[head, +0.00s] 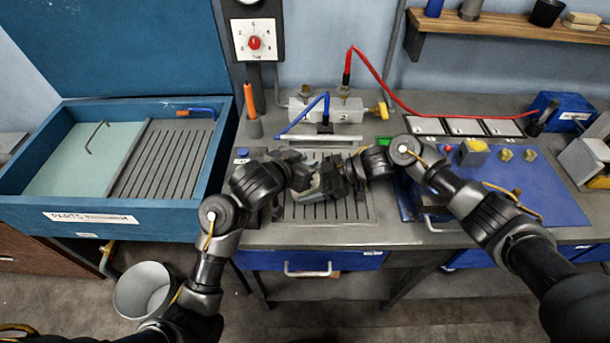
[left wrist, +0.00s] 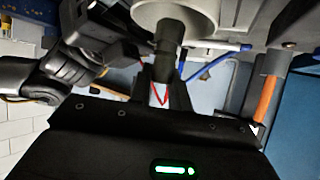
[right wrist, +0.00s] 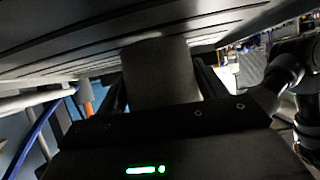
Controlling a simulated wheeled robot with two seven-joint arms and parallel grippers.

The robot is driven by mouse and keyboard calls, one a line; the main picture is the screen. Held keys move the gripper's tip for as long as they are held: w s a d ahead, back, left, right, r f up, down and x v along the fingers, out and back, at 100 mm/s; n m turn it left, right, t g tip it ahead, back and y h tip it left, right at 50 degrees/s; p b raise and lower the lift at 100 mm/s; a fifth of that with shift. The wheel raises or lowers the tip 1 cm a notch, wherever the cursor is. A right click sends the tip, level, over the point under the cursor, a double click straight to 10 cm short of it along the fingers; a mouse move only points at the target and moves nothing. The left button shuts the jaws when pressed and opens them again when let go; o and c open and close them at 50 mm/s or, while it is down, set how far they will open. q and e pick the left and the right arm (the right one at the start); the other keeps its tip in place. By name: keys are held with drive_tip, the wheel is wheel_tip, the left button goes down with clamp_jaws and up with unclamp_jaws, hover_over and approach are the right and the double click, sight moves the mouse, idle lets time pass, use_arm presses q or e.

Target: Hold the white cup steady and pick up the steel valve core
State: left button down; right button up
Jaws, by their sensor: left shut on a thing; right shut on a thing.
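My right gripper (head: 338,178) is shut on the white cup, a wide cylinder that looks grey in shadow between its fingers in the right wrist view (right wrist: 158,72). In the left wrist view, a pale rounded body (left wrist: 175,18), which appears to be the cup, lies just beyond my left fingertips. My left gripper (head: 302,174) is shut on a narrow dark grey piece, seemingly the steel valve core (left wrist: 163,45). In the head view both grippers are close together over the slotted drain plate, and they hide most of the cup and core.
The slotted plate (head: 325,211) lies under both grippers. Behind it stand a grey manifold (head: 330,108) with blue and red hoses and an orange-handled tool (head: 250,103) in a holder. A blue sink (head: 150,212) is at left, a blue mat (head: 540,195) at right.

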use_arm(q)
drive_tip(key=shift+r, duration=1.65)
use_arm(e)
drive_tip(key=shift+d, duration=0.1)
drive_tip(key=o, duration=0.8)
drive_tip(key=shift+o, duration=0.2)
use_arm(q)
drive_tip(key=shift+d, duration=0.1)
use_arm(e)
drive_tip(key=v, duration=1.1)
drive_tip(key=shift+f, duration=0.1)
drive_tip(key=shift+d+r, duration=0.25)
drive_tip(key=shift+d, duration=0.2)
drive_tip(key=shift+r, duration=0.1)
